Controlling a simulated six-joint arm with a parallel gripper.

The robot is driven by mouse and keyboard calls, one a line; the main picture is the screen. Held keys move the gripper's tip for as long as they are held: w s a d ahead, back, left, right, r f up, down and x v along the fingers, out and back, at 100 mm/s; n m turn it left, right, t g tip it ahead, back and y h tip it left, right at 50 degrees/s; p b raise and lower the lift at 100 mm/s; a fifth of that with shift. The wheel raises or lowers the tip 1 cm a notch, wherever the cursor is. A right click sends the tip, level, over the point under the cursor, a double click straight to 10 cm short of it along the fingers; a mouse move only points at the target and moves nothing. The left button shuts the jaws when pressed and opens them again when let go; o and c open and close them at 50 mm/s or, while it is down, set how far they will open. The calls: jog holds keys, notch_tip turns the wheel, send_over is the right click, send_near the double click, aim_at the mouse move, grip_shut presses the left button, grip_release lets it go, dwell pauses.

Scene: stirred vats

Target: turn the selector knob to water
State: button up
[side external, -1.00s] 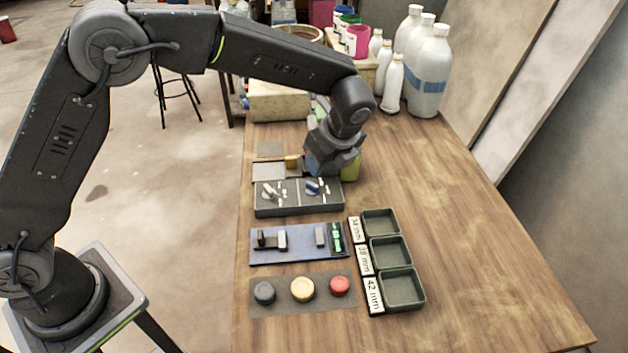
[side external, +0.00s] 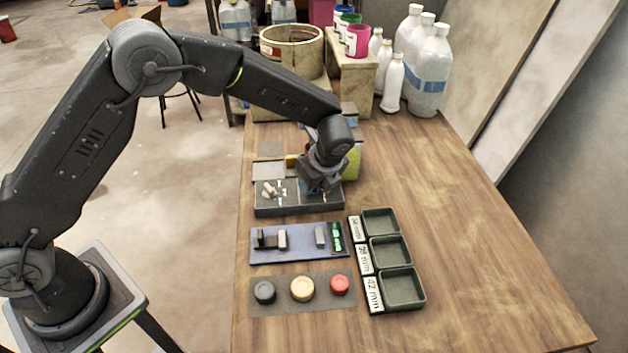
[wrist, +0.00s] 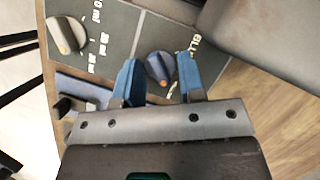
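The grey control panel (side external: 262,212) carries two knobs. In the wrist view, the right knob (wrist: 158,67), dark with an orange mark at its edge, sits between the two blue fingers of my gripper (wrist: 159,65). The fingers stand on either side of it, and contact cannot be made out. In the side view my gripper (side external: 312,190) is low over the panel's right half and hides that knob. A label near it is partly readable, starting "GLU"; a water label cannot be read. The left knob (wrist: 66,36), pale with an orange mark, is beside volume labels.
Three labelled trays (side external: 418,300) are to the right. A yellow-green object (side external: 351,163) stands close behind my gripper. The table's right side is clear.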

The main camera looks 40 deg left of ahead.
grip_shut()
jog(key=shift+w+d+r, duration=0.1)
dwell(1.2)
jog(key=shift+o, duration=0.9)
grip_release()
jog(key=v, duration=1.3)
jog(key=shift+r, duration=0.35)
